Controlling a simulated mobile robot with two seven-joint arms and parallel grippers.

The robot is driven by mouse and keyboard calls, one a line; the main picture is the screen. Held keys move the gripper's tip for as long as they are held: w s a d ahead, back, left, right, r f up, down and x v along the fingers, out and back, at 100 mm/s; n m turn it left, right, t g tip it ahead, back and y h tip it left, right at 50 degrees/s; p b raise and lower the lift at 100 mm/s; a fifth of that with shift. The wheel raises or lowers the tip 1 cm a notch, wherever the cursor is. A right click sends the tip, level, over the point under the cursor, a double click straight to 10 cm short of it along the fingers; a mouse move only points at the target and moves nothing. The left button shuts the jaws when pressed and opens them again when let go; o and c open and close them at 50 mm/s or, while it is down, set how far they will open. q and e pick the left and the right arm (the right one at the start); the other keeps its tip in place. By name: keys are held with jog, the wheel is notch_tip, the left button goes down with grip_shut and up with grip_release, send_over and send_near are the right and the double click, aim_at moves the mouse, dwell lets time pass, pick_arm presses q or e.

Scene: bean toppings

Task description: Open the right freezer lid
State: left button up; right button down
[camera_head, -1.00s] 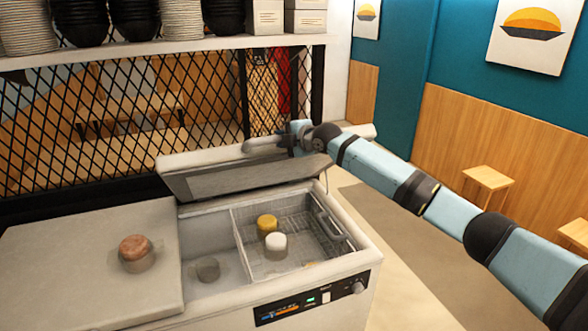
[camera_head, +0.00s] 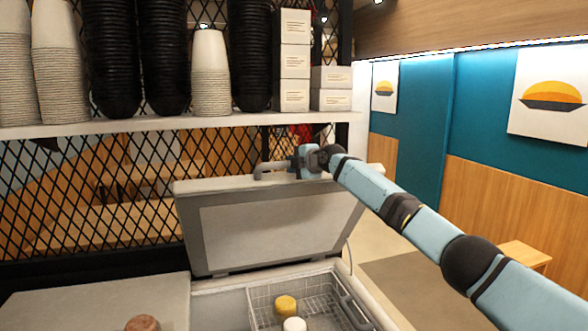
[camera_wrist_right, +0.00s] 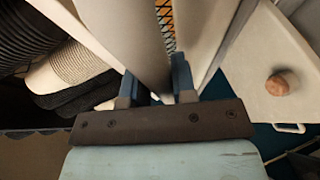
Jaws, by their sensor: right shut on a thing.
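The right freezer lid (camera_head: 278,225) stands raised and tilted back at the rear of the freezer, its inner panel facing me. My right gripper (camera_head: 298,163) is at the lid's top edge, shut on the lid's grey handle (camera_head: 270,168). In the right wrist view my right gripper's blue fingers (camera_wrist_right: 158,85) close around a pale part, and the contact is partly hidden. The open compartment (camera_head: 222,300) shows below the lid, with a wire basket (camera_head: 262,292) in it. My left gripper is not in view.
The left lid (camera_head: 95,305) is closed with a brown-topped jar (camera_head: 142,323) on it. A yellow-topped jar (camera_head: 286,306) and a white-topped jar (camera_head: 294,324) are in the basket. A shelf (camera_head: 160,123) with stacked bowls and boxes is above, behind the lid. A black mesh partition (camera_head: 90,190) stands behind.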

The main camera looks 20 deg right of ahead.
jog(key=shift+f, duration=0.15)
jog(key=c, duration=1)
grip_release()
jog(key=shift+o, duration=0.4)
jog(key=shift+s+d, duration=0.15)
jog(key=shift+s, duration=0.3)
jog(key=b+v, duration=0.3)
jog(key=v, duration=1)
jog(key=shift+w, duration=0.1)
